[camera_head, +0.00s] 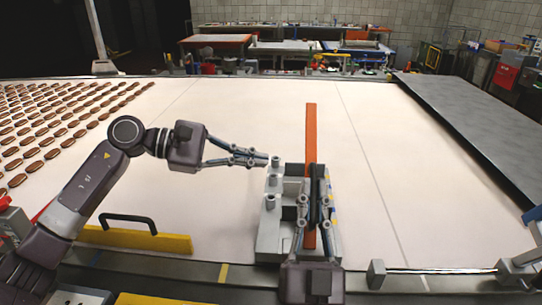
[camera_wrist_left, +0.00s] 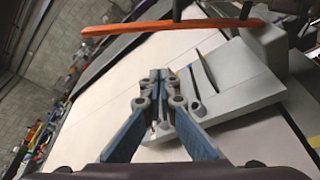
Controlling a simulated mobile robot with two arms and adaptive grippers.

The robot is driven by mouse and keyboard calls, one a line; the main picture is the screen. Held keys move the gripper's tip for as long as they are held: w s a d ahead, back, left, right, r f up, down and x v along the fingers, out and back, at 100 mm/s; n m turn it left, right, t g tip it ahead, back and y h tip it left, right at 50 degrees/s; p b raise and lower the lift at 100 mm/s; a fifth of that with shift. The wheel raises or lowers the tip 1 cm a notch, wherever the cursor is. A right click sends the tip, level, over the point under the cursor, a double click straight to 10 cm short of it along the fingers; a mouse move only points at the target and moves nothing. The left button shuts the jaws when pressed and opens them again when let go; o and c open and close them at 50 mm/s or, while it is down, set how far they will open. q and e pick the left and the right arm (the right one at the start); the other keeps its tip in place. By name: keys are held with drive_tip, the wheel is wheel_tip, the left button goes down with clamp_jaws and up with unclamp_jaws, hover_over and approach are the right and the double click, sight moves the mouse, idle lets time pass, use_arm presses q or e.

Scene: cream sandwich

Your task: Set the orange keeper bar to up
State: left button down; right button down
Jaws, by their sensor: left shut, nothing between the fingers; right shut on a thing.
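The orange keeper bar (camera_head: 311,130) is long and narrow. In the head view it runs straight away from me, over the right part of a grey fixture (camera_head: 270,235) and past its far end. A black handle sits along its near half. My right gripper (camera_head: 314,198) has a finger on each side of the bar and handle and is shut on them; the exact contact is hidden. My left gripper (camera_head: 262,160) is shut and empty, its tips beside the fixture's far-left post. The left wrist view shows the bar (camera_wrist_left: 140,33) above the white surface; I cannot tell its exact tilt.
Rows of brown biscuits (camera_head: 50,120) lie at the left on the white belt (camera_head: 230,110). A yellow piece with a black handle (camera_head: 135,238) lies near the front left. A grey metal plate (camera_head: 490,135) borders the right. The belt beyond the fixture is clear.

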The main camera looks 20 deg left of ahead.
sight(307, 155)
drive_tip(key=shift+f, duration=0.3)
drive_tip(key=shift+a, duration=0.1)
use_arm(q)
drive_tip(key=w+d+r, duration=0.1)
drive_tip(key=d, duration=0.7)
drive_tip(key=shift+d, duration=0.15)
use_arm(e)
drive_tip(key=shift+w, duration=0.1)
use_arm(q)
drive_tip(key=shift+s+d+r, duration=0.2)
drive_tip(key=shift+s+r, duration=0.5)
drive_tip(key=shift+r, duration=0.35)
use_arm(e)
drive_tip(key=c, duration=2)
unclamp_jaws()
drive_tip(key=shift+r, duration=0.1)
drive_tip(key=shift+c, duration=0.2)
use_arm(q)
drive_tip(key=shift+w+a+f, duration=0.1)
drive_tip(key=shift+w+f, duration=0.05)
